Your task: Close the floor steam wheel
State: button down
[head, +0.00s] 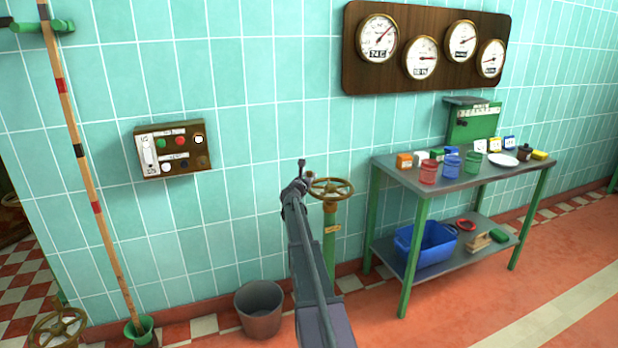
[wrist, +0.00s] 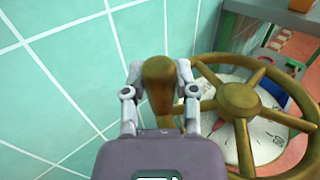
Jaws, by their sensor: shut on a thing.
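A brass spoked handwheel (head: 331,188) sits on top of a green floor pedestal (head: 329,240) with a small yellow tag, close to the tiled wall. In the wrist view the wheel (wrist: 240,100) is at the right, with an upright brass handle knob (wrist: 159,85) at its left rim. My gripper (head: 301,181) is at the left side of the wheel. In the wrist view my gripper (wrist: 158,78) has one finger on each side of the knob and is shut on it. A white dial plate (wrist: 268,138) with markings shows between the spokes; most of it is hidden.
A green-legged table (head: 380,180) with cups, boxes and a blue bin (head: 425,244) stands to the right. A grey bucket (head: 260,308) is on the floor to the left. Another brass wheel (head: 58,330) is at the lower left. Gauges (head: 422,58) and a switch box (head: 172,150) hang on the wall.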

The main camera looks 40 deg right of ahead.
jog(key=shift+w+a+t, duration=0.25)
jog(key=shift+w+t, duration=0.05)
jog(key=shift+w, duration=0.15)
jog(key=shift+c, duration=2)
grip_release()
jog(key=shift+s+d, duration=0.15)
jog(key=shift+d, duration=0.05)
jog(key=shift+s, duration=0.1)
jog(key=v, duration=1.2)
jog(key=shift+a+r, duration=0.1)
jog(key=shift+r, duration=0.05)
